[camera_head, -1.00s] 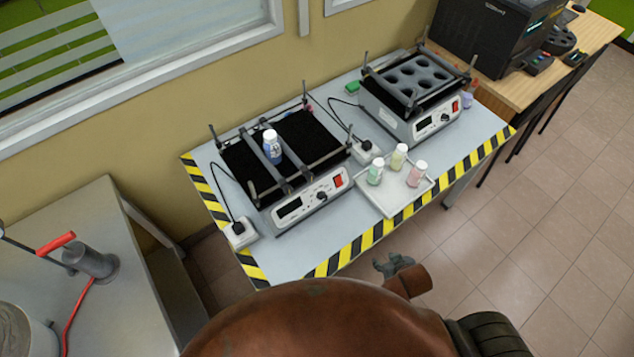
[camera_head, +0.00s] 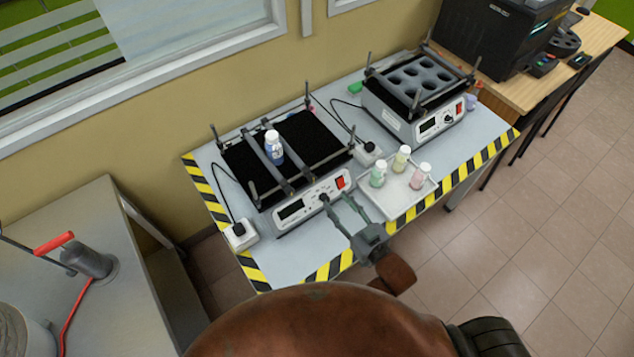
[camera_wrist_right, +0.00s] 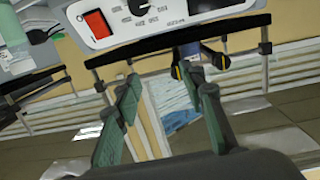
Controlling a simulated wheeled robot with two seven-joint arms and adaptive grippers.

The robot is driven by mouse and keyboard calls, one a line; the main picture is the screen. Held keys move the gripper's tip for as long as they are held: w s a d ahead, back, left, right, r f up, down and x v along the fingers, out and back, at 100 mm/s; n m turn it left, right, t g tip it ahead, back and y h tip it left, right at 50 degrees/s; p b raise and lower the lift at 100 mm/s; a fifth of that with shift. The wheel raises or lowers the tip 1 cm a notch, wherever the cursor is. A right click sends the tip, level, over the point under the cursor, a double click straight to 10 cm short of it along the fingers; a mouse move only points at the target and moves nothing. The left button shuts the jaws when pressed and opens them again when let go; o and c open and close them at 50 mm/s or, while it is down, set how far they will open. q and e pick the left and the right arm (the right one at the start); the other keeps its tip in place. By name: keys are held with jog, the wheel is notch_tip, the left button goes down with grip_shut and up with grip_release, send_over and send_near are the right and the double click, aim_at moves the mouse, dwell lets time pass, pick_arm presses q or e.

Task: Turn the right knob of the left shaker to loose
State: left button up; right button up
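The left shaker (camera_head: 335,185) stands on the striped-edge table, with a display, a dial and a red switch on its front panel. Two clamp bars cross its black platform and hold a blue-labelled bottle (camera_head: 273,148). My right gripper (camera_head: 338,198) is open and empty at the panel's front, its fingertips near the dial. In the right wrist view the shaker's panel (camera_wrist_right: 185,12) shows at the top. Dark knob-like parts with yellow marks (camera_wrist_right: 186,72) show beyond my right gripper (camera_wrist_right: 163,80), close to one fingertip; contact is unclear. My left gripper is not in view.
A white tray (camera_head: 402,208) with three capped bottles sits right of my right gripper. A second shaker (camera_head: 428,125) with a holed rack stands at the back right. A power socket (camera_head: 240,235) lies at the left shaker's left.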

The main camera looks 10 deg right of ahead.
aim_at(314, 179)
jog(key=shift+n+t+y, duration=0.3)
jog(key=shift+t+y, duration=0.1)
jog(key=shift+y, duration=0.3)
jog(key=w+a, duration=0.1)
jog(key=w, duration=0.1)
jog(key=w+a+r, duration=0.1)
jog(key=w+a, duration=0.1)
jog(key=w, duration=0.1)
jog(key=w+a+r, duration=0.1)
jog(key=w+a, duration=0.1)
jog(key=shift+w+r+b, duration=0.15)
jog(key=shift+r+b, duration=0.1)
jog(key=shift+b, duration=0.05)
grip_shut()
